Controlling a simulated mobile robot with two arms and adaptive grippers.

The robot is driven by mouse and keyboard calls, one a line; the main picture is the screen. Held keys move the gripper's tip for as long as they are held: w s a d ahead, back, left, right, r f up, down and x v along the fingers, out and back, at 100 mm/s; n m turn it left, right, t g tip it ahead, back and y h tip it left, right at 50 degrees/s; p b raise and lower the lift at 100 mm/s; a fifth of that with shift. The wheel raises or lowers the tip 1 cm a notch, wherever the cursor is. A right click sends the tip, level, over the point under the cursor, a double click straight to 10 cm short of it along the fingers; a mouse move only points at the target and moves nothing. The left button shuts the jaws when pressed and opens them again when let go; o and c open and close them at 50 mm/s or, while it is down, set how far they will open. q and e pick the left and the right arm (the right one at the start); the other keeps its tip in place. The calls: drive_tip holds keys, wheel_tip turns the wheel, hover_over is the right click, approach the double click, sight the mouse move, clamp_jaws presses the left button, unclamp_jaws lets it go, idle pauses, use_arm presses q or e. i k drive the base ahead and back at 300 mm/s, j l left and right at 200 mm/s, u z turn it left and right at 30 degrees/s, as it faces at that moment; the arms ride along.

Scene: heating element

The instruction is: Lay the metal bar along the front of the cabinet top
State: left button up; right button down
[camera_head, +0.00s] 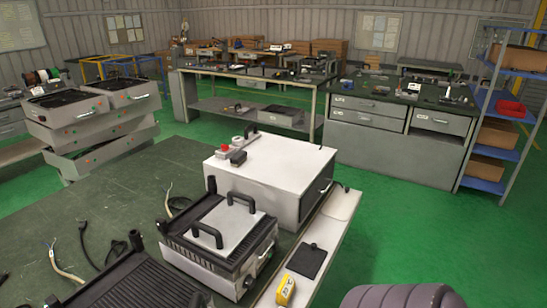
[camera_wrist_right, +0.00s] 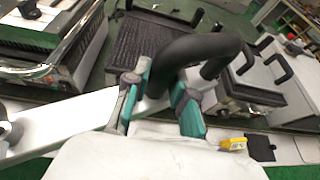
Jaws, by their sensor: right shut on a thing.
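In the right wrist view my right gripper (camera_wrist_right: 162,105), with teal fingertips, is shut on a pale metal bar (camera_wrist_right: 65,124). The bar runs from lower left through the fingers toward upper right. A thick black curved handle (camera_wrist_right: 200,50) rises just beyond the fingertips; how it joins the bar is hard to tell. In the head view a white cabinet (camera_head: 265,165) stands at the right end of the workbench, with a dark handle on its right side. A red button, a small dark block and a black handle are on its top. The bar and both grippers are out of the head view.
A grill (camera_head: 190,252) with black handles stands in front of the cabinet. A black pad (camera_head: 306,260) and a yellow object (camera_head: 285,290) lie on the pale front strip. Cables lie on the dark workbench (camera_head: 150,165). The right part of the cabinet top is clear.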

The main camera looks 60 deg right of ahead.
sight(300, 162)
drive_tip(key=i+l, duration=0.1)
drive_tip(key=l, duration=0.8)
drive_tip(key=i+l, duration=0.1)
drive_tip(key=l, duration=0.75)
drive_tip(key=i+l, duration=0.1)
drive_tip(key=l, duration=1.65)
drive_tip(key=i+l, duration=0.15)
drive_tip(key=l, duration=0.75)
